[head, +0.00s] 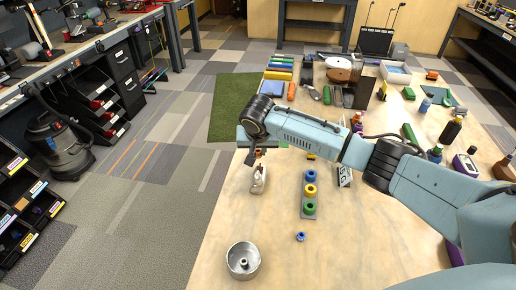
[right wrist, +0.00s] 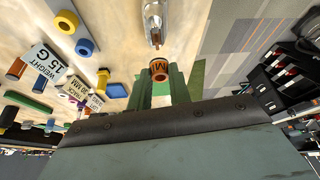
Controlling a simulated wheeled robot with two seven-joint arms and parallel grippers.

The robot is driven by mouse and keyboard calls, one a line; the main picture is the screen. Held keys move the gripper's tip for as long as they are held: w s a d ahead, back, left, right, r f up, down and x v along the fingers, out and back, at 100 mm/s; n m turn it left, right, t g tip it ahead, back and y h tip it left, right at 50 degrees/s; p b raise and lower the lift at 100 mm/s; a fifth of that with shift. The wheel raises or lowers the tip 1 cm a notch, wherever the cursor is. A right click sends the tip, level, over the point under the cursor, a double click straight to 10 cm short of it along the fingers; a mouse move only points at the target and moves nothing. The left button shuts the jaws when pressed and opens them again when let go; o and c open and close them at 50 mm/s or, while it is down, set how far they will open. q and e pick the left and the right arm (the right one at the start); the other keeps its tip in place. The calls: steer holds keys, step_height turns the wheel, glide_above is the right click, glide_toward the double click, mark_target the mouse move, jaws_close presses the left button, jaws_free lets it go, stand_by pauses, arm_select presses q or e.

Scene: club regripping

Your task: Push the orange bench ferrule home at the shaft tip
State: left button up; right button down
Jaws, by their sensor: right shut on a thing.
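My right gripper (head: 257,150) reaches in from the right over the left part of the bench. In the right wrist view its green fingers (right wrist: 161,78) are shut on the orange ferrule (right wrist: 159,68), which bears a dark letter and shows a hole in its end. The ferrule also shows as a small orange bit in the head view (head: 258,153). Near it is a pale, shiny holder-like piece (head: 259,180), which also shows in the right wrist view (right wrist: 154,22). My left gripper is not in view.
A grey strip holds a blue (head: 310,176), a yellow (head: 310,190) and a green ring (head: 309,208). A loose blue ring (head: 300,237) and a metal bowl (head: 243,262) stand nearer. A weight card (head: 344,176) stands at the right. Bare wood lies at front right.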

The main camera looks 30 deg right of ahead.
mark_target(258, 172)
steer(key=shift+s+a+r+p, duration=0.1)
steer(key=shift+p, duration=0.7)
steer(key=shift+f+b, duration=1.3)
steer(key=shift+f, duration=1.95)
steer(key=shift+f, duration=0.2)
steer(key=shift+f, duration=0.35)
steer(key=shift+f, duration=0.2)
steer(key=shift+f, duration=0.5)
steer(key=shift+f, duration=0.1)
